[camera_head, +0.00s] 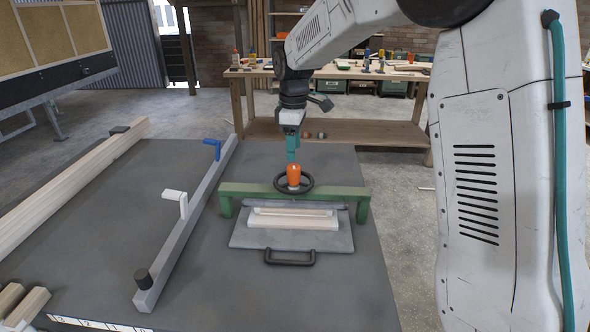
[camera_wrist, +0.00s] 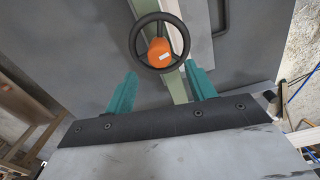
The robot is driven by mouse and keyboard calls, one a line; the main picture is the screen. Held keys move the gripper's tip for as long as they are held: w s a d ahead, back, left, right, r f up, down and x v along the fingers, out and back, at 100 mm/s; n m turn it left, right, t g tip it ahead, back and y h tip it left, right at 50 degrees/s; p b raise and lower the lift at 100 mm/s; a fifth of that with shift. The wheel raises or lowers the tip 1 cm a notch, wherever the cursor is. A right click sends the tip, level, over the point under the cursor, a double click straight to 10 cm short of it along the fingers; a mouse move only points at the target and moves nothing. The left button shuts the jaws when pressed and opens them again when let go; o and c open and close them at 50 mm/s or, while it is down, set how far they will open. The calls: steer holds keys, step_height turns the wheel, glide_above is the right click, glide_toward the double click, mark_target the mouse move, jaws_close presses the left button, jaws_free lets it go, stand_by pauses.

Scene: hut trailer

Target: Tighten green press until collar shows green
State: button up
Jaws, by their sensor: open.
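The green press (camera_head: 338,190) stands on the grey table, its beam running left to right. A black handwheel (camera_head: 307,182) with an orange hub (camera_head: 294,174) sits on top at its middle. Pale wooden strips (camera_head: 292,218) lie on a grey plate below the beam. My gripper (camera_head: 292,157) points down just above the orange hub. In the wrist view, its two teal fingers (camera_wrist: 162,90) are apart, with nothing between them. The wheel (camera_wrist: 136,40) and hub (camera_wrist: 158,52) appear beyond the fingertips. I cannot make out a collar or any green showing on it.
The grey table (camera_head: 190,290) has a long grey bar (camera_head: 187,222) with blue and white handles, and timber (camera_head: 75,190) at left. A black handle (camera_head: 290,260) is at the plate's front. A workbench (camera_head: 350,74) with tools stands behind.

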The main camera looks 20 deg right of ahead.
mark_target(294, 166)
steer(key=shift+f+n, duration=0.3)
steer(key=shift+f, duration=0.25)
step_height(294, 166, down, 7)
steer(key=shift+r, duration=0.15)
steer(key=c, duration=1)
steer(key=shift+d, duration=0.2)
steer(key=shift+o, duration=0.2)
steer(key=shift+a, duration=0.15)
